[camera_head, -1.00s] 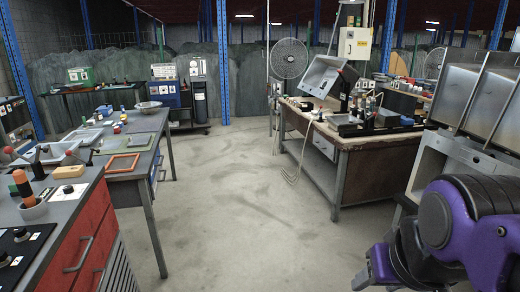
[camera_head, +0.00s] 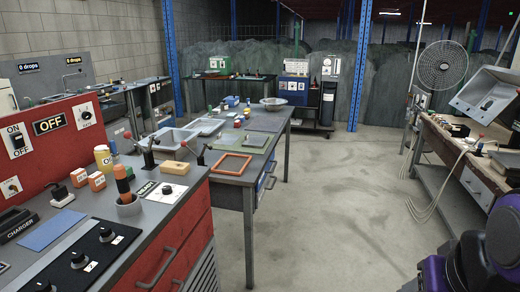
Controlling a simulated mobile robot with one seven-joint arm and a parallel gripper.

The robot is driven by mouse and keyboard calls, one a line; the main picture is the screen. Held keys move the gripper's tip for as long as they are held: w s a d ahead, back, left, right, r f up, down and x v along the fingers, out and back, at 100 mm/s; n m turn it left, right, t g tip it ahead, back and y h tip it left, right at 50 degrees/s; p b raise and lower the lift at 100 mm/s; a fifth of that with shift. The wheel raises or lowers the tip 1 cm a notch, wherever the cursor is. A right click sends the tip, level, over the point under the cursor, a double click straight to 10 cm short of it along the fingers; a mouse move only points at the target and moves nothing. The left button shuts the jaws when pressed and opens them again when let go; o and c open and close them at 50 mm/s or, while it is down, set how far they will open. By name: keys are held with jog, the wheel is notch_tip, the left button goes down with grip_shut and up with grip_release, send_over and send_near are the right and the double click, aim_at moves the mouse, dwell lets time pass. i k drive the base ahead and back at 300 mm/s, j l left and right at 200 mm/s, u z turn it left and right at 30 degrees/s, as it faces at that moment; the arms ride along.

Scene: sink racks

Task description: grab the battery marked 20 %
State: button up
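Two small orange-and-white blocks, one (camera_head: 79,177) left of the other (camera_head: 97,181), sit on the grey-topped bench at the left. They may be batteries, but I cannot read any percent mark on them. A dark charger (camera_head: 16,222) labelled CHARGER lies at the bench's left edge. No battery that I can tell is marked 20 % shows in this view. My gripper is not in view; only purple and black parts of my arm show at the lower right.
The red-drawered bench (camera_head: 185,234) stands close at the left. It bears a yellow jar (camera_head: 103,158), an orange-handled tool (camera_head: 122,180) in a grey cup and a black knob panel (camera_head: 88,256). A second table (camera_head: 232,176) stands behind. The concrete floor (camera_head: 335,220) is clear.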

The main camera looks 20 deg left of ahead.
aim_at(79, 178)
jog(key=i+u, duration=0.3)
jog(key=i, duration=0.2)
jog(key=i+l+u, duration=0.3)
jog(key=i, duration=0.2)
jog(key=i+u, duration=0.2)
jog(key=u, duration=0.2)
jog(key=i+u, duration=0.2)
jog(key=u, duration=0.15)
jog(key=i+l+u, duration=0.15)
jog(key=u, duration=0.25)
